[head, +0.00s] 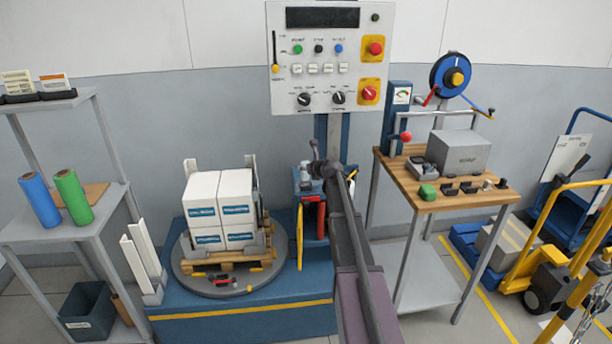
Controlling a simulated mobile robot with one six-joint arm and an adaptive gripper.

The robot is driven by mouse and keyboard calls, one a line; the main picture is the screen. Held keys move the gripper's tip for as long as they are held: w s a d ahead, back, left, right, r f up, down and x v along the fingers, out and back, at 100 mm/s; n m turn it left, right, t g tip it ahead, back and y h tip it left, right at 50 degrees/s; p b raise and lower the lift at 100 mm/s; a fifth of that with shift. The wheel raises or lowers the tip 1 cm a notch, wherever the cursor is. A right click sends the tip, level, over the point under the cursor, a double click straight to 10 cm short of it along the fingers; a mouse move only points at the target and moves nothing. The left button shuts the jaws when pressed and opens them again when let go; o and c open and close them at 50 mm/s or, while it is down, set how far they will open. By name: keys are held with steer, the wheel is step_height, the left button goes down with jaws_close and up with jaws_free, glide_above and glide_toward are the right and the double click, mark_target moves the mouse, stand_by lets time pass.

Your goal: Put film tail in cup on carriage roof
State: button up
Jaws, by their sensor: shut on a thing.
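The carriage (309,188) is a blue housing low on the mast below the control panel, with a red part and a yellow bar at its front. My gripper (313,168) is just at the carriage roof, small and dark from here. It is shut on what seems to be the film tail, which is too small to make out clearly. The cup on the roof is not clearly seen; my gripper and arm cover much of that spot. I cannot tell whether the held piece is inside or above the cup.
White cartons (220,205) stand on a pallet (222,260) on the round turntable (190,270), left of my arm. A control panel (328,55) rises behind. A wooden-topped bench (405,185) stands right, a grey shelf (75,232) with film rolls left.

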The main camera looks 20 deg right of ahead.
mark_target(306, 180)
steer(key=shift+f+b, duration=1.4)
steer(key=shift+f, duration=0.15)
steer(key=shift+f, duration=0.15)
steer(key=o, duration=0.9)
steer(key=shift+o, duration=0.2)
steer(key=shift+r, duration=0.25)
steer(key=p+v, duration=0.4)
steer(key=v, duration=0.8)
steer(key=shift+p, duration=0.35)
steer(key=shift+f, duration=0.1)
